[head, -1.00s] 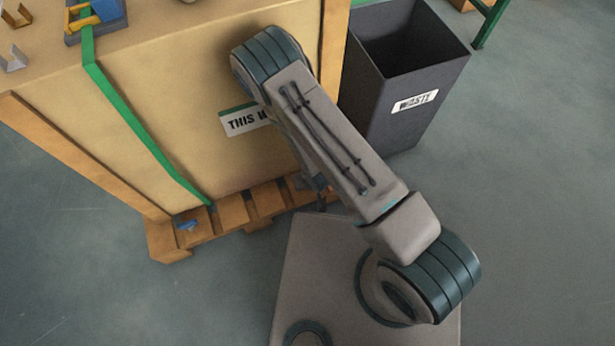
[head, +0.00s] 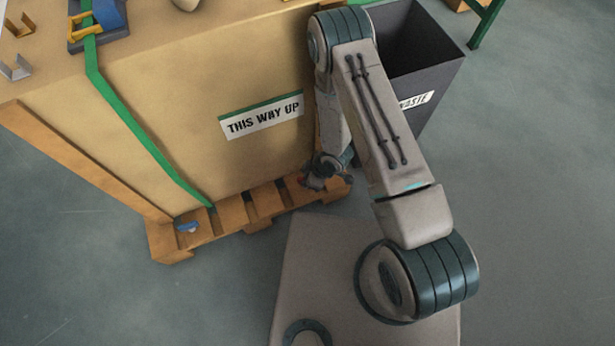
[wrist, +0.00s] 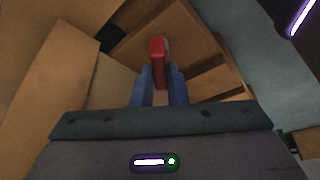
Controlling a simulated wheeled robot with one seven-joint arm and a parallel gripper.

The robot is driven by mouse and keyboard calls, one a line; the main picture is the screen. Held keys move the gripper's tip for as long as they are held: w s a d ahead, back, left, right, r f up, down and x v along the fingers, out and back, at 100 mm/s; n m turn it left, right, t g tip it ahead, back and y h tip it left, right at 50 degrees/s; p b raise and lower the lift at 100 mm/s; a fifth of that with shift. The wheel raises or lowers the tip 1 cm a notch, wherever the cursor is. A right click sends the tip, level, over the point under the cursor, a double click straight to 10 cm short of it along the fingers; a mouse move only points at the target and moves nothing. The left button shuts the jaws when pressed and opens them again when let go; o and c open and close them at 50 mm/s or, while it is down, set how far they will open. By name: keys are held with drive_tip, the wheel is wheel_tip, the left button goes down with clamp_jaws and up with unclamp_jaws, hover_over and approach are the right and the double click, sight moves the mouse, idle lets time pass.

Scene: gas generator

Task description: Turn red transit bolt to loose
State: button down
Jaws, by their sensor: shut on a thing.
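The red transit bolt (wrist: 157,50) shows in the wrist view as an upright red bar between my two blue fingertips. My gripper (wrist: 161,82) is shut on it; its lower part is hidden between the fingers. In the head view my gripper (head: 316,178) is low at the right end of the pallet, beside the crate's front right corner. Only a small reddish patch shows there, so I cannot tell the bolt's turn angle.
The tan crate (head: 200,100) stands on a wooden pallet (head: 232,216). A blue piece (head: 187,226) sits at the pallet's left end. A dark waste bin (head: 440,75) stands right behind my arm. A green strap (head: 140,130) runs down the crate. Floor at right is clear.

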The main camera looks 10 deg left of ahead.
drive_tip(key=n, duration=0.1)
drive_tip(key=n+g+p, duration=0.1)
drive_tip(key=n, duration=0.1)
drive_tip(key=shift+w+r+n, duration=0.1)
drive_tip(key=shift+w+n, duration=0.05)
drive_tip(key=shift+n, duration=0.15)
drive_tip(key=shift+n+g+p, duration=0.5)
drive_tip(key=shift+n+p, duration=0.2)
drive_tip(key=shift+n, duration=0.2)
drive_tip(key=shift+n+h, duration=0.3)
drive_tip(key=shift+n, duration=0.1)
drive_tip(key=c, duration=1.4)
unclamp_jaws()
drive_tip(key=shift+c, duration=0.2)
drive_tip(key=p+v, duration=0.8)
drive_tip(key=v, duration=0.5)
drive_tip(key=shift+w+d+r, duration=0.2)
drive_tip(key=shift+w+r, duration=0.05)
